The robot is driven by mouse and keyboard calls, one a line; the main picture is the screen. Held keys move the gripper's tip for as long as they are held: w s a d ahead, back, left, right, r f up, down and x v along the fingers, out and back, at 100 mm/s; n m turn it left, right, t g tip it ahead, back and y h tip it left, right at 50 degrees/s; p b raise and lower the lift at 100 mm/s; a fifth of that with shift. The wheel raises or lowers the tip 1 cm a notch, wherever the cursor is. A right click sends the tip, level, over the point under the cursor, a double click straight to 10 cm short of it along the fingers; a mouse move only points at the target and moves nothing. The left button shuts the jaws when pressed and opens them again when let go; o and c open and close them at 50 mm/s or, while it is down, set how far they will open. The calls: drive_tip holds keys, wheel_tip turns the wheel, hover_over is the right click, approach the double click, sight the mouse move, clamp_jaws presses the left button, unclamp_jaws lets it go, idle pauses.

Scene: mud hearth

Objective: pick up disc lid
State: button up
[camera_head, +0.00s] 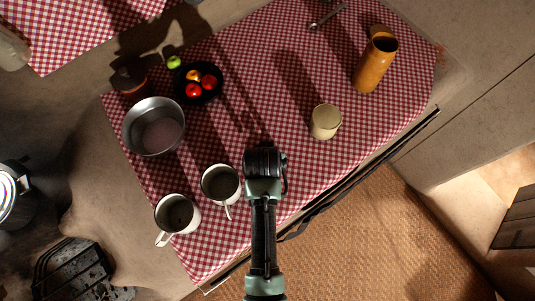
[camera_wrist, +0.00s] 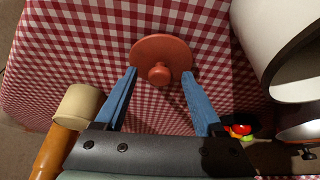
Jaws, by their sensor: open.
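The disc lid (camera_wrist: 160,53) is a round terracotta-coloured disc with a small knob, lying on the red checked cloth in the wrist view. Its knob faces my gripper (camera_wrist: 159,74). The two blue fingers are open, one to each side of the knob, with nothing held between them. I cannot tell how far above the lid the fingertips are. In the head view my gripper (camera_head: 264,165) is seen from above over the cloth, and the lid is hidden, apparently under it.
Two white mugs (camera_head: 220,183) (camera_head: 177,215) stand just left of my gripper; one looms at the right of the wrist view (camera_wrist: 270,25). A metal pan (camera_head: 153,112), dark fruit bowl (camera_head: 210,97), cream canister (camera_head: 325,121) and orange vase (camera_head: 375,65) stand around. Cloth between canister and gripper is clear.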

clamp_jaws()
idle(0.3)
